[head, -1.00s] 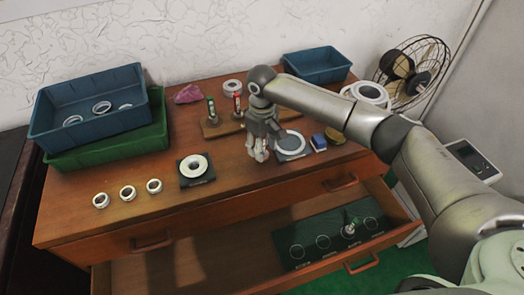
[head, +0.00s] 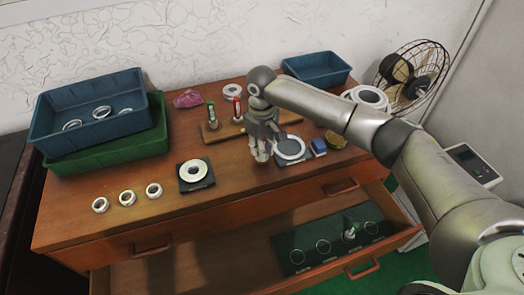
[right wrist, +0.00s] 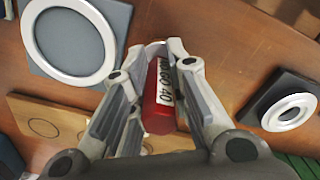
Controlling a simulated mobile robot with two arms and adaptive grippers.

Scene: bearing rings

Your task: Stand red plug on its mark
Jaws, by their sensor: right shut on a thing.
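My right gripper (head: 261,154) is over the cabinet top, in front of the wooden stand. In the right wrist view (right wrist: 155,90) its fingers are shut on a red plug (right wrist: 159,112) with a white printed label. In the head view the fingers hide this plug. Another red-topped plug (head: 236,107) and a green-topped plug (head: 212,114) stand upright on the wooden stand (head: 211,137). A dark green panel (head: 301,268) with several circle marks lies in the open drawer. My left gripper is not in view.
A plate with a white ring and grey disc (head: 289,149) is just right of the gripper, with a blue block (head: 318,147) beside it. A black block with a ring (head: 195,174) lies left. Small rings (head: 127,198) lie front left. Bins (head: 95,123) stand at the back left.

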